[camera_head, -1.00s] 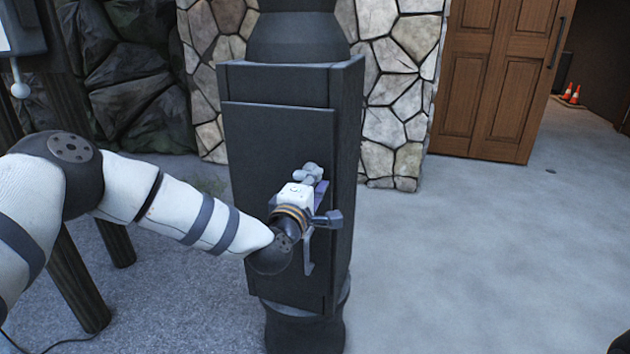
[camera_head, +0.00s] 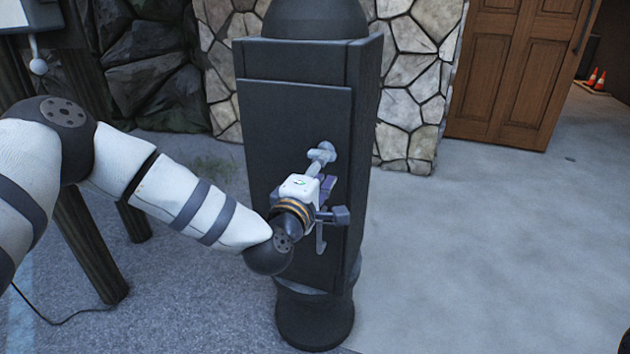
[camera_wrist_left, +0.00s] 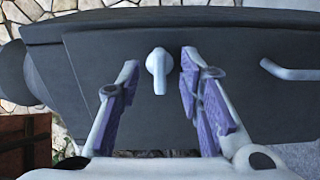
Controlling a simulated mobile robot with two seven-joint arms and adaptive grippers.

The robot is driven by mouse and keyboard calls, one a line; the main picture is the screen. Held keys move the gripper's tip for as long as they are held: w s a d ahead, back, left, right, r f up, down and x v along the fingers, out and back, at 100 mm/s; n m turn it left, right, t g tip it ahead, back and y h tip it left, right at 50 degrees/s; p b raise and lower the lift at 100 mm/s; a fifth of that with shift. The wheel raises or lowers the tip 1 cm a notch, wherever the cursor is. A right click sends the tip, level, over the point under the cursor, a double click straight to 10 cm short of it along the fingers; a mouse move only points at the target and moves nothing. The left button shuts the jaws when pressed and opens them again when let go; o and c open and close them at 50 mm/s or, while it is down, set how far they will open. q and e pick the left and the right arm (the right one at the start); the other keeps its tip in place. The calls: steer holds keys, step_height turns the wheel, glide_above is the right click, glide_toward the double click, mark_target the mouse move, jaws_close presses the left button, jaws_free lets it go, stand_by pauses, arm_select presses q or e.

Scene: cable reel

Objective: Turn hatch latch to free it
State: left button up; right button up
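A dark hatch door (camera_head: 270,125) is closed on the front of a dark cabinet post. Its pale grey latch (camera_head: 319,158) is a short lever on a round boss near the door's right edge, pointing down and left in the head view. My left gripper (camera_head: 326,187) is just below and in front of the latch. In the left wrist view, the latch (camera_wrist_left: 158,68) appears between the two spread, purple-padded fingers (camera_wrist_left: 160,92), with a gap on both sides. The left gripper is open and empty. My right gripper is not in view.
A pale bar handle (camera_head: 321,240) is on the door below the latch, and also shows at right in the wrist view (camera_wrist_left: 288,71). A stone wall (camera_head: 410,90) stands behind. Dark posts (camera_head: 88,240) stand at left. The floor at right is clear.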

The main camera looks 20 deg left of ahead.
arm_select(q)
steer(key=s, duration=0.7)
steer(key=shift+a, duration=0.1)
steer(key=s+d+f+m+g+h+p, duration=0.1)
steer(key=s+d+f+m+g+h, duration=0.25)
steer(key=s+f, duration=0.6)
steer(key=s+d+f+m+g+p, duration=0.1)
steer(key=s+d+f+m+g, duration=0.1)
steer(key=s+f+m+g, duration=0.55)
steer(key=s+a+f+m+g+y, duration=0.1)
steer(key=s+a+f+m+g, duration=0.1)
steer(key=s, duration=0.8)
steer(key=s+a+f+m+g+y+p, duration=0.1)
steer(key=s+a+f+g, duration=0.3)
steer(key=s, duration=0.7)
steer(key=s+a+f+m+g+y, duration=0.2)
steer(key=s+a+f+m+g, duration=0.1)
steer(key=s, duration=0.7)
steer(key=shift+s+a+g+p, duration=0.3)
steer(key=shift+s+a+p, duration=0.05)
steer(key=shift+a, duration=0.3)
arm_select(e)
steer(key=w+r+t, duration=0.1)
steer(key=w+r, duration=0.3)
steer(key=shift+w+r+t, duration=0.2)
steer(key=shift+r+t, duration=0.1)
steer(key=shift+t, duration=0.1)
arm_select(q)
steer(key=shift+c, duration=0.3)
